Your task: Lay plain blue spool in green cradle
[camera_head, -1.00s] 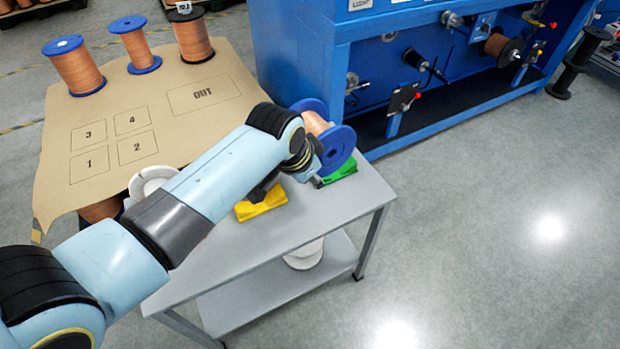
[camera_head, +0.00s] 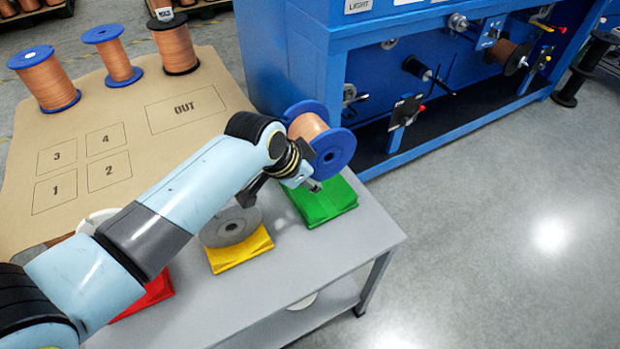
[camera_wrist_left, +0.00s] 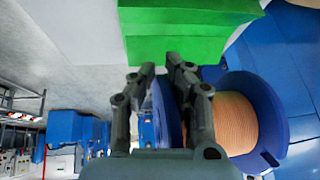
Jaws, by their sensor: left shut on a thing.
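A spool of copper wire with plain blue flanges (camera_head: 334,154) is held in the air by my left gripper (camera_head: 312,184), just behind and above the green cradle (camera_head: 325,204). The left gripper is shut on a blue flange. In the left wrist view, the fingers (camera_wrist_left: 160,75) are close around the blue flange edge, and the copper winding (camera_wrist_left: 228,124) lies to their right. The green cradle (camera_wrist_left: 190,37) shows at the top of that view, apart from the spool. The cradle's top looks empty. My right gripper is not in view.
A grey spool (camera_head: 231,226) rests on the yellow cradle (camera_head: 240,254), close to my arm. A red cradle (camera_head: 152,294) is partly hidden. Several copper spools stand on the brown mat (camera_head: 200,80). A blue machine (camera_head: 300,60) stands behind the grey table (camera_head: 290,275).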

